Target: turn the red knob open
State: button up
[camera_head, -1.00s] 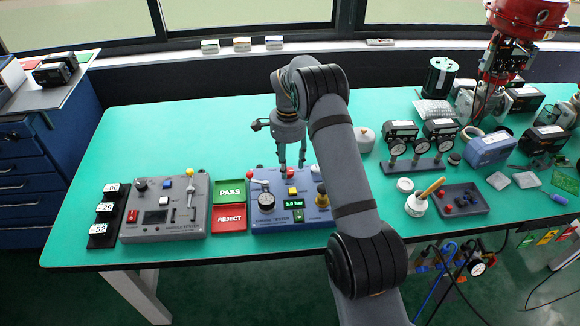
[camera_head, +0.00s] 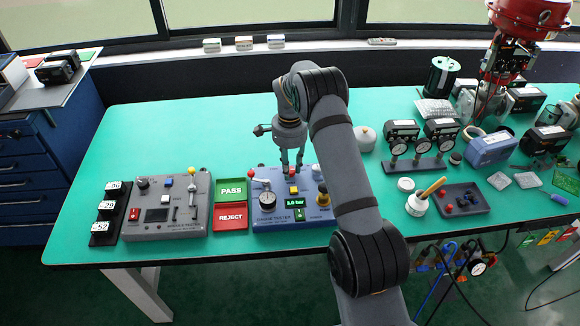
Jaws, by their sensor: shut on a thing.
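The blue-grey tester box (camera_head: 262,224) stands near the front of the green bench. A small red knob (camera_head: 292,172) sits at its back edge, partly hidden by the fingers. My gripper (camera_head: 292,170) points straight down over the box, with its two fingers close together on either side of the knob. It is shut on the red knob. Exact finger contact is too small to see. A lit green display (camera_head: 294,201) and a round gauge (camera_head: 267,200) show on the box front.
Green PASS (camera_head: 231,190) and red REJECT (camera_head: 230,216) trays and a grey tester (camera_head: 170,226) stand left. My arm covers bench space to the right.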

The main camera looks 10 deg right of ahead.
jog(key=shift+d, duration=0.1)
jog(key=c, duration=0.4)
jog(key=shift+c, duration=0.2)
jog(key=shift+w+n, duration=0.1)
jog(key=shift+n, duration=0.3)
jog(key=n+b, duration=0.1)
jog(key=n, duration=0.6)
jog(key=shift+r, duration=0.1)
jog(key=n, duration=0.5)
jog(key=shift+w+n, duration=0.1)
jog(key=shift+n, duration=0.3)
jog(key=n, duration=0.4)
jog(key=shift+r+n, duration=0.1)
jog(key=shift+n, duration=0.2)
